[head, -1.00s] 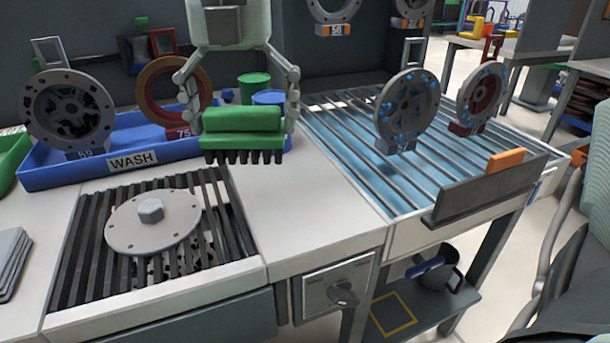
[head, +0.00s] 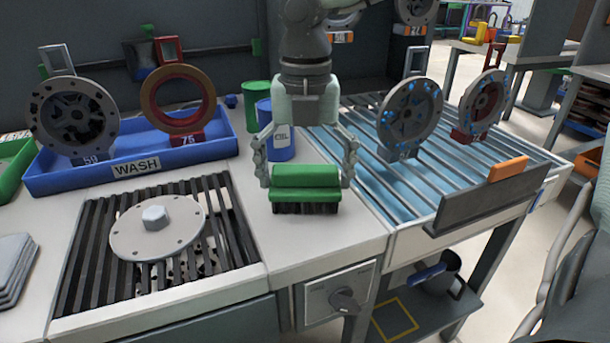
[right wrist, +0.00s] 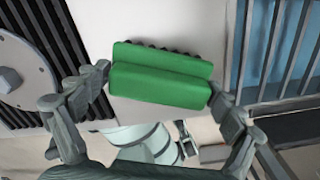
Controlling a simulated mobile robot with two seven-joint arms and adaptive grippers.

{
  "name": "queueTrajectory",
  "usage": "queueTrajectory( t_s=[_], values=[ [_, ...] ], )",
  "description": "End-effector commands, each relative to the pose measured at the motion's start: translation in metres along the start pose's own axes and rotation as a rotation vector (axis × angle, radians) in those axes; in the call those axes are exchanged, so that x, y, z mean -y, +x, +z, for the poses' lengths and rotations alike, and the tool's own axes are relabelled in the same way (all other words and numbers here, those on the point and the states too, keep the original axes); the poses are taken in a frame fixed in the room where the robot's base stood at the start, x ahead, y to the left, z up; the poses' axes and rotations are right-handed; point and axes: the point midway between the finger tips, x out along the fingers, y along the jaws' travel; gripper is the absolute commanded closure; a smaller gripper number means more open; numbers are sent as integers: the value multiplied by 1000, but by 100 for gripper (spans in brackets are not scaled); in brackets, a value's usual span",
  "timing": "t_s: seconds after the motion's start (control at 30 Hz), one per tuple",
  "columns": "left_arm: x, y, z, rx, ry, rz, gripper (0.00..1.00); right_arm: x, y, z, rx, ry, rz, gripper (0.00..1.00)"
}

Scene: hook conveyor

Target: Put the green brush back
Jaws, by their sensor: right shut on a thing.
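The green brush (head: 306,183), with dark bristles pointing down, is at the white counter (head: 245,225) between the grate and the roller rack. My right gripper (head: 305,178) is shut on the brush, one finger at each end. In the right wrist view the brush (right wrist: 162,75) lies between the two fingers (right wrist: 160,88). The bristles are close to the counter top; I cannot tell whether they touch it.
A blue WASH tray (head: 60,178) with ring parts stands at the back left. Green (head: 257,98) and blue (head: 281,140) cans stand behind the brush. A grate with a round plate (head: 158,228) is left.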

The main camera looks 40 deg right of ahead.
Motion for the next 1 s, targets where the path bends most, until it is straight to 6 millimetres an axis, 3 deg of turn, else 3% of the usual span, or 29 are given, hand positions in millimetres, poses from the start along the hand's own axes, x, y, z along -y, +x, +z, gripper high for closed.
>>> queueTrajectory(
  t_s=[0.4,0.43,0.47,0.87,1.0],
  values=[
    [2,-10,-3,-7,2,-7,60,0,3,0,1,-1,0,29],
    [3,-13,-4,-9,3,-9,60,0,2,0,1,-1,0,3],
    [3,-14,-4,-10,4,-10,60,0,2,0,1,-1,0,0],
    [6,-13,0,-2,11,-15,60,0,0,0,0,-1,0,0],
    [1,3,3,11,3,-2,60,-1,-12,1,5,0,2,0]
  ],
)
